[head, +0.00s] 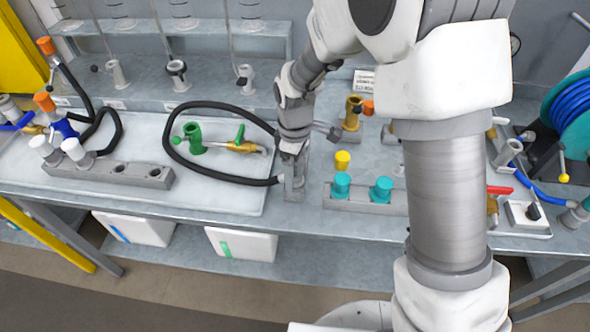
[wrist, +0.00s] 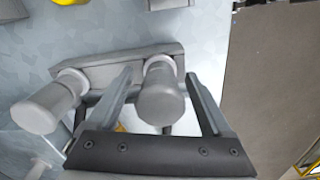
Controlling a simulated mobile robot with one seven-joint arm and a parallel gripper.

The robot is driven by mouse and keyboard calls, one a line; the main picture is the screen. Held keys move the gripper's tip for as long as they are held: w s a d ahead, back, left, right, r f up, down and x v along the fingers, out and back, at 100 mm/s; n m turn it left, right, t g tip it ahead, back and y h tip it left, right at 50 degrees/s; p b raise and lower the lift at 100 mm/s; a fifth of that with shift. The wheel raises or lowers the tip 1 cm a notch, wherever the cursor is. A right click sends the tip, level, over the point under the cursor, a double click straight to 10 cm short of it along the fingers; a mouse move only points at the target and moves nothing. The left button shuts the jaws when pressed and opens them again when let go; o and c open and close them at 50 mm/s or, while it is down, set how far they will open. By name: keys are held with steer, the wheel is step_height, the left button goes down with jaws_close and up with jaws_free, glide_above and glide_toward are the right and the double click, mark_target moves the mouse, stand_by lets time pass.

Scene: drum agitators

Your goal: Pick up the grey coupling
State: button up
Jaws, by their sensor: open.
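A grey coupling (wrist: 160,100) with a paler collar stands in a grey rack (wrist: 108,71) in the wrist view. My gripper (wrist: 160,76) is open, with one finger on each side of this coupling; I cannot tell whether either finger touches it. A second grey coupling (wrist: 42,108) sits in the same rack, outside the left finger. In the head view my gripper (head: 293,172) points down at the bench, left of the rack with teal couplings. The grey couplings are not clearly visible there, largely covered by my gripper.
A black hose (head: 174,150) loops around a green coupling (head: 193,138) on the left tray. Teal couplings (head: 381,189) stand in a rack (head: 365,202) right of my gripper, with a yellow piece (head: 342,160) behind. The bench's front edge is close by.

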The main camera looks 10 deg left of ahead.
steer(key=shift+f, duration=0.3)
jaws_close()
stand_by(0.3)
